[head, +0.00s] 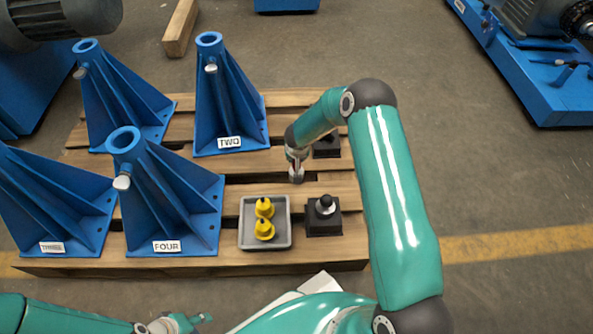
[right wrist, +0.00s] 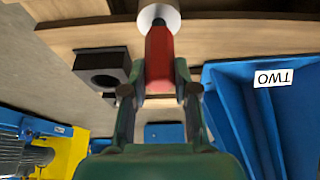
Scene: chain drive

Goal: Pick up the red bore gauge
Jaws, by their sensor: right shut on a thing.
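The red bore gauge (right wrist: 160,58) is between the fingers of my right gripper (right wrist: 160,92) in the right wrist view. A pale round end (right wrist: 158,17) sticks out past the fingertips. In the head view my right gripper (head: 295,160) is above the pallet, mostly hidden by its own wrist, and little red shows. A black block stand (right wrist: 101,70) with an empty hole is beside the gauge; it is partly hidden behind my arm in the head view (head: 327,147). My left gripper (head: 185,323) is low at the bottom left, apart from everything; its fingers are too small to read.
Blue brackets, among them TWO (head: 228,110) and FOUR (head: 165,205), stand on the wooden pallet (head: 250,264). A grey tray (head: 279,243) holds two yellow parts (head: 264,220). A second black stand (head: 325,226) holds a dark-knobbed item (head: 326,204).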

